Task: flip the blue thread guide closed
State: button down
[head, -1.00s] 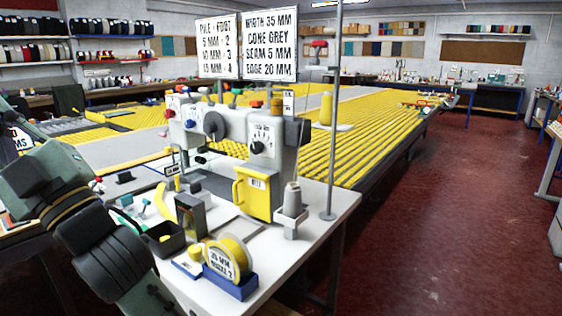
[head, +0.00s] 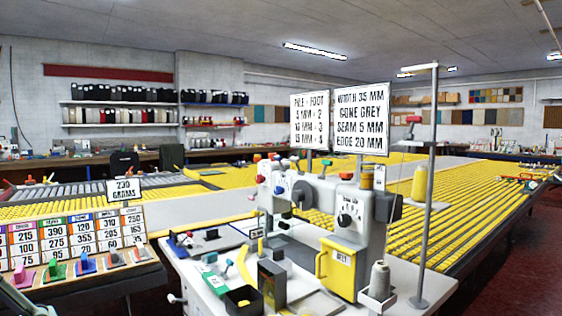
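The sewing machine (head: 345,222) stands on a white table at the lower middle of the head view. A small blue part (head: 279,190) shows on the left of its head, among red, white and orange ones. It may be the blue thread guide, but it is too small to tell whether it is open or closed. My gripper is out of view; only a sliver of my arm shows at the lower left edge.
A grey thread cone (head: 379,281) stands at the table's right, near a tall metal pole (head: 428,190). A black bin (head: 243,300) sits at the front. A sloped board (head: 75,240) with numbers and coloured clips stands left. Dark red floor is bare at far right.

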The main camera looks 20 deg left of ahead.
aim_at(279, 158)
jog(key=i+j+u, duration=0.15)
jog(key=i+j, duration=0.75)
jog(key=i+j+u, duration=0.15)
jog(key=i+j, duration=0.75)
